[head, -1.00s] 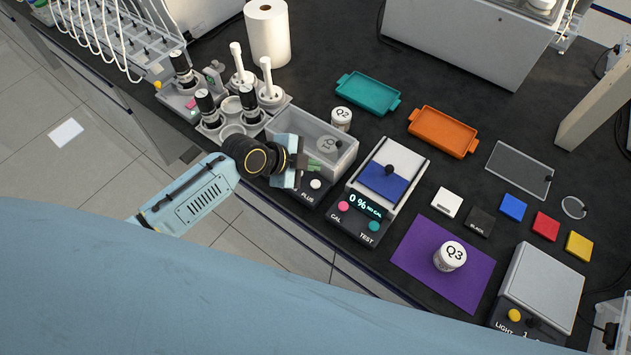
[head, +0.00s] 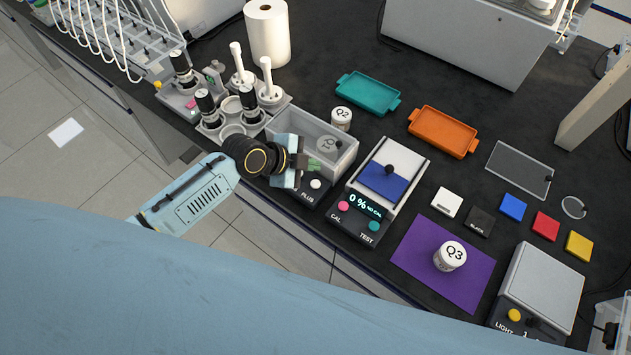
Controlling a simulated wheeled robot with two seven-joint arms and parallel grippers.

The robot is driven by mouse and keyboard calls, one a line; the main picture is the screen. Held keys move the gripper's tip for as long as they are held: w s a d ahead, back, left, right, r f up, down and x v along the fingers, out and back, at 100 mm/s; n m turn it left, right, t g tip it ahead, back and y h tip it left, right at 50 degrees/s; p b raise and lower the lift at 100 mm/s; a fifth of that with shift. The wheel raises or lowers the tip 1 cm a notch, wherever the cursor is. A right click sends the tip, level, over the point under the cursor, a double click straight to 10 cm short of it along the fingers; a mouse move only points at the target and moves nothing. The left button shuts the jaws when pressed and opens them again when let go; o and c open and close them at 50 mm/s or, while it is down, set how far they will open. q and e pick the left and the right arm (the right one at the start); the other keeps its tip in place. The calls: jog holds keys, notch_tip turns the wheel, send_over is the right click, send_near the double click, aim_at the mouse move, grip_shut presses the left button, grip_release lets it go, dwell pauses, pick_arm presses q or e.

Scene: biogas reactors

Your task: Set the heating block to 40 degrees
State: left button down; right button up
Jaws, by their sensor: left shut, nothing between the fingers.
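The heating block (head: 341,158) is a grey box with a clear-walled well on top, near the front edge of the bench. Its dark front panel shows a white button (head: 316,184) and the label PLUS. A jar marked Q1 sits inside the well, partly seen through the wall. My left gripper (head: 314,165) is shut and empty at the front of the block, over the panel's left part. It hides the display and any other button there. I cannot tell whether the fingertips touch the panel. My right gripper is not in view.
Right of the block stands a device (head: 387,180) with CAL and TEST buttons, reading 0 %. A Q2 jar (head: 341,118) stands behind the block. A Q3 jar (head: 449,257) is on a purple mat (head: 415,262). Reactors with pestle-like white tops (head: 268,85) stand left.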

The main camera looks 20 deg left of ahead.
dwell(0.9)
pick_arm(q)
notch_tip(320, 180, up, 4)
jog(key=shift+f+b, duration=0.1)
jog(key=shift+b, duration=0.75)
jog(key=b, duration=0.7)
send_over(311, 185)
notch_tip(311, 185, down, 8)
jog(key=shift+r, duration=0.25)
jog(key=shift+f+b, duration=0.5)
jog(key=shift+f, duration=0.15)
jog(key=shift+f, duration=0.1)
dwell(0.9)
jog(key=shift+f, duration=0.3)
